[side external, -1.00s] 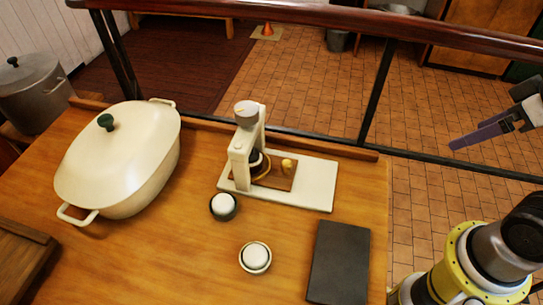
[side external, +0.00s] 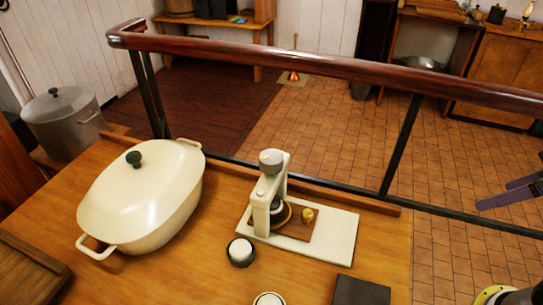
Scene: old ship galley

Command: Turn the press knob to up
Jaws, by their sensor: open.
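The press (side external: 265,205) stands upright on a cream base plate (side external: 335,238) on the wooden table. Its round grey knob (side external: 271,157) sits on top of the column; a small light mark shows on it, but its setting is too small to read. A wooden board (side external: 298,227) with a small golden piece (side external: 307,214) lies on the base. My gripper (side external: 497,198) is at the far right edge, partly cut off by the frame. Its visible purple fingers are apart and empty, well to the right of the press.
A cream lidded pot (side external: 142,200) stands left of the press. A dark cup with a white top (side external: 240,252), another round cup (side external: 268,299) and a dark slab (side external: 360,291) lie in front. A railing (side external: 330,70) runs behind the table. A grey pot (side external: 64,122) stands at left.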

